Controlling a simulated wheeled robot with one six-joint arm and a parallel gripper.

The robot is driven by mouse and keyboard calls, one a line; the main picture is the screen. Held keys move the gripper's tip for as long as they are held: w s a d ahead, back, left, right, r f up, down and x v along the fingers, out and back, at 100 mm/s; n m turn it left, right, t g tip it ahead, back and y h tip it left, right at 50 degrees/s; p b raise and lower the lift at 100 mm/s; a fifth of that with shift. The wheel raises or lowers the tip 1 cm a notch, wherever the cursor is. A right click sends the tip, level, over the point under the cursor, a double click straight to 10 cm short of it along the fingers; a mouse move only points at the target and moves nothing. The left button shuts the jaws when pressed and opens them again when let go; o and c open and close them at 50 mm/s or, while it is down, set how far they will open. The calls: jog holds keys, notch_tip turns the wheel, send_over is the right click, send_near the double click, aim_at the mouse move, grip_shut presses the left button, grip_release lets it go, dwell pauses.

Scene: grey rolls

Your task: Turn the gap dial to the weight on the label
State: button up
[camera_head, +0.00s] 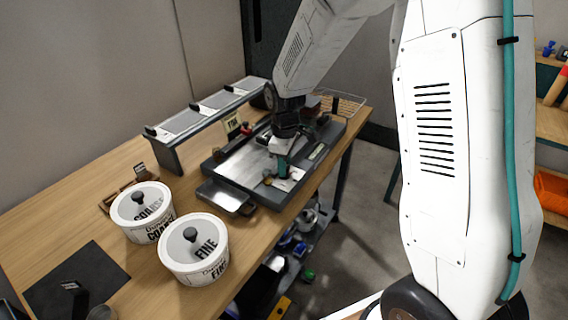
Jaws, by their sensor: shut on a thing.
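A dark grey machine (226,160) with a bright metal top plate lies on the wooden bench. My gripper (282,173) reaches down from above to the front right part of this machine. It is shut on a small part there, which looks like the gap dial; the fingers hide most of it, and its scale and setting cannot be read. A small yellowish label card (231,123) stands behind the machine and seems to read FINE. Two white lidded tubs stand at the front left: the COARSE tub (140,228) and the FINE tub (206,266).
A small metal tray (225,196) sits at the machine's front. A long grey rack (205,112) on legs stands behind. A dark mat (68,280) lies at the front left. A wire basket (345,103) is at the back right. The left of the bench is mostly bare.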

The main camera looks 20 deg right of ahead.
dwell(0.4)
jog(key=o, duration=1)
jog(key=shift+c, duration=0.2)
jog(key=shift+r, duration=0.15)
notch_tip(320, 180, up, 8)
jog(key=shift+s+f, duration=0.1)
jog(key=shift+f, duration=0.1)
